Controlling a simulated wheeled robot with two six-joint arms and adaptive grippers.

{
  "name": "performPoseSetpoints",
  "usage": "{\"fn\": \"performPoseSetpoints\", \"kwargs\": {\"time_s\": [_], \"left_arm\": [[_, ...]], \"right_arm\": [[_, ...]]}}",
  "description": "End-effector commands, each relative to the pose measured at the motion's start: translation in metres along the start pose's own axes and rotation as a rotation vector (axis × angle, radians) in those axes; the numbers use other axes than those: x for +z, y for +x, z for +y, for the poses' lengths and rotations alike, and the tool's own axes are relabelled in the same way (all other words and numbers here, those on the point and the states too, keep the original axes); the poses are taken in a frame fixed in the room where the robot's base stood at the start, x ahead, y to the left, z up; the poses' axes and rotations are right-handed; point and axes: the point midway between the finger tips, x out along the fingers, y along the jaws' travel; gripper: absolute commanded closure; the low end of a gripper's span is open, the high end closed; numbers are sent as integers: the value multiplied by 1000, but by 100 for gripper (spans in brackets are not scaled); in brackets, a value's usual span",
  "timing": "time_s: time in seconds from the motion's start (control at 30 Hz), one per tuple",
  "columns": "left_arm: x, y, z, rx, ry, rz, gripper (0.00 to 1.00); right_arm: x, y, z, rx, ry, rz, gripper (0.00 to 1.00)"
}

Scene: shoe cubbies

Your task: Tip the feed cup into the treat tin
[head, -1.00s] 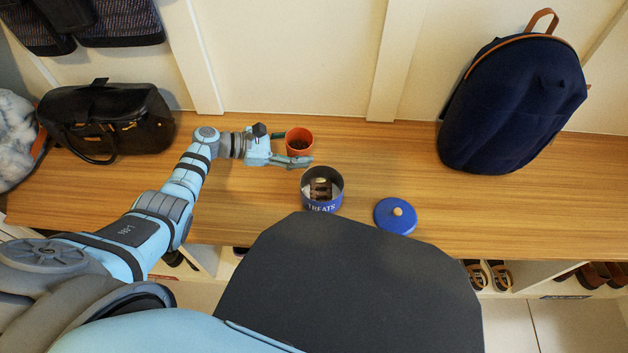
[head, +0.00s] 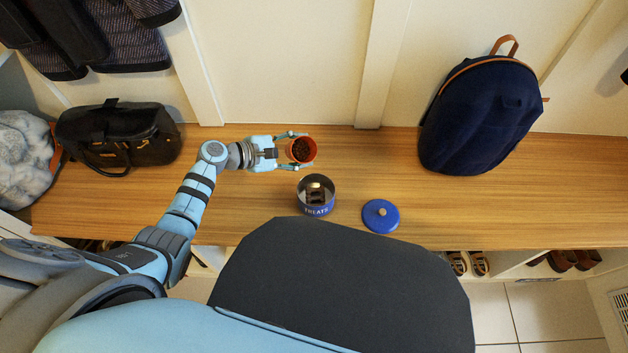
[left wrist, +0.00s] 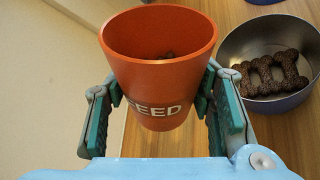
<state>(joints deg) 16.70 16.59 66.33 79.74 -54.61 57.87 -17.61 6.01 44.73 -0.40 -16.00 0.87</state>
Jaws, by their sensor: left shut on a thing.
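The feed cup (head: 302,150) is orange-red with dark pieces inside. My left gripper (head: 293,151) is shut on it, one finger on each side. In the left wrist view the cup (left wrist: 160,75) shows the word FEED and sits between the finger pads (left wrist: 163,115). In the head view the cup is just behind the treat tin. The treat tin (head: 316,209) is a round blue open tin marked TREATS. In the left wrist view the tin (left wrist: 285,101) stands to the right of the cup, with brown bone-shaped treats in it. My right gripper is in neither view.
A blue lid (head: 381,216) with a knob lies on the wooden bench (head: 230,210) to the right of the tin. A navy backpack (head: 485,115) leans on the wall at right. A black bag (head: 120,135) stands at left. The bench right of the lid is clear.

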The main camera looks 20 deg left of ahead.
Motion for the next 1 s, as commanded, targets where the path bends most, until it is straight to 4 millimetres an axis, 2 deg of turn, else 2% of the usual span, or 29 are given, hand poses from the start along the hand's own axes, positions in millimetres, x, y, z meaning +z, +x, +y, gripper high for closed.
{"fn": "performPoseSetpoints", "kwargs": {"time_s": [0.03, 0.1, 0.23, 0.4, 0.6, 0.83, 1.0], "left_arm": [[-7, 4, -8, 3, 19, 8, 82], [-9, 6, -10, 11, 48, 18, 82], [-8, 8, -11, 29, 108, 37, 82], [-2, 4, -5, 53, 188, 65, 82], [-4, 5, -6, 78, 278, 97, 82], [-6, 7, -9, 110, 385, 134, 82], [0, 4, -5, 132, 460, 161, 82]], "right_arm": [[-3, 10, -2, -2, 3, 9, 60], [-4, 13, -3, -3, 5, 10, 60], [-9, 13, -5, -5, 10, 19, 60], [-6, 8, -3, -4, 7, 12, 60], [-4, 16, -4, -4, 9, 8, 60], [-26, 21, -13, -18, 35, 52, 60], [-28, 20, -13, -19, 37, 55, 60]]}}
